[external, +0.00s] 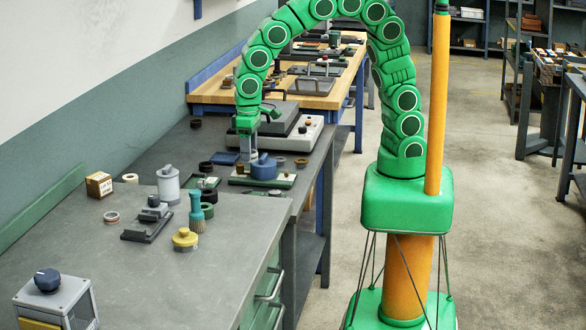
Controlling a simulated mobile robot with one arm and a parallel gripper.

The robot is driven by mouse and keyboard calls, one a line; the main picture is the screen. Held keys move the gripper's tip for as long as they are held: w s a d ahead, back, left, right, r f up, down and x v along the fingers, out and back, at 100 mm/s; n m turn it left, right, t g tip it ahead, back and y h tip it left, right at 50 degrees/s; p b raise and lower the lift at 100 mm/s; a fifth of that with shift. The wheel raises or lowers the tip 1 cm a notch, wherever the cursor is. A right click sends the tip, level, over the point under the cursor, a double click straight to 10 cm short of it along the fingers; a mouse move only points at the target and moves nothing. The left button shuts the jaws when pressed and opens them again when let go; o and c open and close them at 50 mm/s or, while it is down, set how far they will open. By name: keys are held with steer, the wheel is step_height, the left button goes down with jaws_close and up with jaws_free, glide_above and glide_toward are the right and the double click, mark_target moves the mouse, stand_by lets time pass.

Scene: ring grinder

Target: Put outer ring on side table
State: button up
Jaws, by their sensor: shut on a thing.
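My gripper (251,155) points down over the dark workbench, low beside a blue knobbed part (264,168). That part stands on a green base plate (284,181). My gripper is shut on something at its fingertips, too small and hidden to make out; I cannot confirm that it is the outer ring. Several small rings lie about, among them a brown ring (301,162) right of the plate and a dark ring (206,167) to its left. I cannot tell which surface is the side table; the grey table (150,275) fills the front.
Behind my gripper is a white machine with a dark top (290,125). A grey canister (168,185), a green brush (196,212) and a yellow-lidded pot (185,240) stand on the front table. A wooden bench (335,95) is farther back. The front table's middle foreground is clear.

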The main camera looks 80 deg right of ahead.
steer(key=s+a+r, duration=0.4)
steer(key=s+a, duration=0.3)
steer(key=s, duration=0.5)
steer(key=shift+f, duration=0.15)
glide_toward(241, 213)
steer(key=shift+s+d+f, duration=0.45)
steer(key=shift+s+d, duration=0.35)
steer(key=shift+d, duration=0.05)
steer(key=shift+w+a+f, duration=0.45)
steer(key=shift+w+f, duration=0.05)
steer(key=shift+f, duration=0.25)
steer(key=shift+w+a+f, duration=0.15)
steer(key=shift+f, duration=0.15)
steer(key=shift+w+a+f, duration=0.1)
steer(key=shift+f, duration=1.35)
steer(key=shift+f, duration=0.15)
